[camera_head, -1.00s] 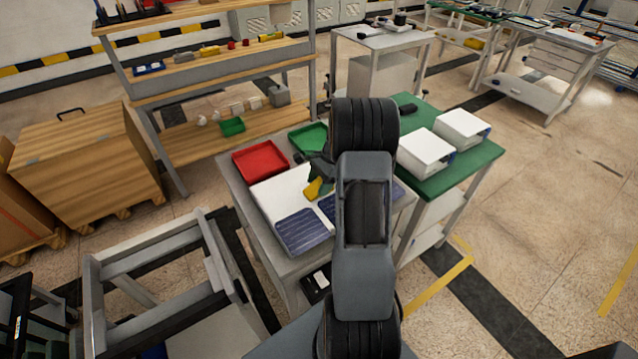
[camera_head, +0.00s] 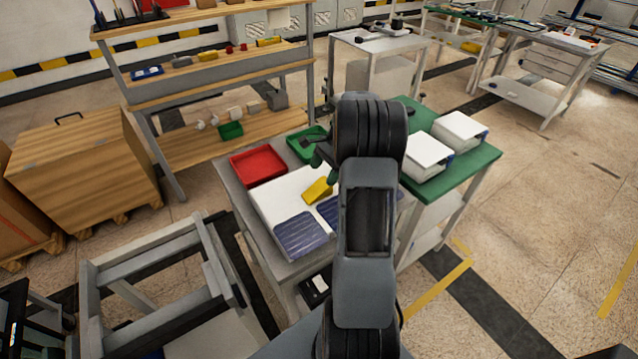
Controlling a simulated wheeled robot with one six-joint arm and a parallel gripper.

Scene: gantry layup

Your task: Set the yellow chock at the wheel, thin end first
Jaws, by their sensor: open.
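The yellow chock (camera_head: 318,190) lies on the white board on the grey table, just left of my arm. It is wedge-shaped, but which way its thin end points is hard to tell at this size.
Dark blue ribbed pads (camera_head: 300,234) lie on the white board (camera_head: 272,203) near the chock. A red tray (camera_head: 257,166) and a green tray (camera_head: 303,139) stand behind it. A green-topped table (camera_head: 470,172) with white boxes (camera_head: 427,155) adjoins on the right.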

